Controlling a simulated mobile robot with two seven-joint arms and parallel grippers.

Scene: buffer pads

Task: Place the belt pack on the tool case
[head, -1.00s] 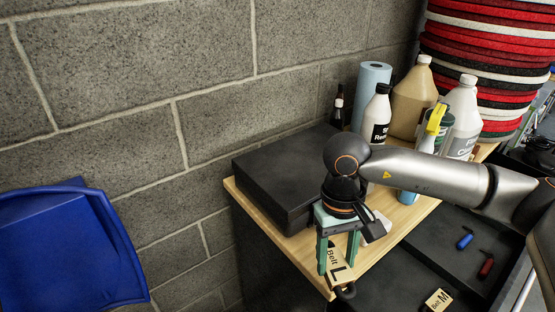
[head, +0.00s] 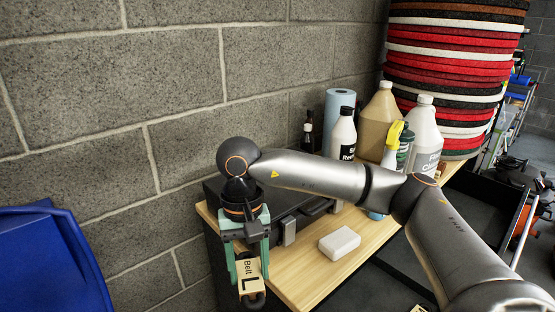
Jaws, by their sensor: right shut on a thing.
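The belt pack (head: 250,279) is a tan packet labelled "Belt L". My right gripper (head: 249,268), with green fingers, is shut on it and holds it upright below the hand, at the left front corner of the wooden tabletop (head: 305,281). The tool case (head: 304,222) is a black box with a handle and latches, lying on the tabletop against the wall. My right arm and hand cover much of its top. The belt pack is in front of the case in the picture, apart from it. My left gripper is not in view.
A white block (head: 340,243) lies on the tabletop right of the case. Bottles, jugs (head: 380,118) and a blue roll (head: 339,110) stand behind my arm. A tall stack of red, black and white pads (head: 450,70) is at back right. A blue chair (head: 45,262) is at left.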

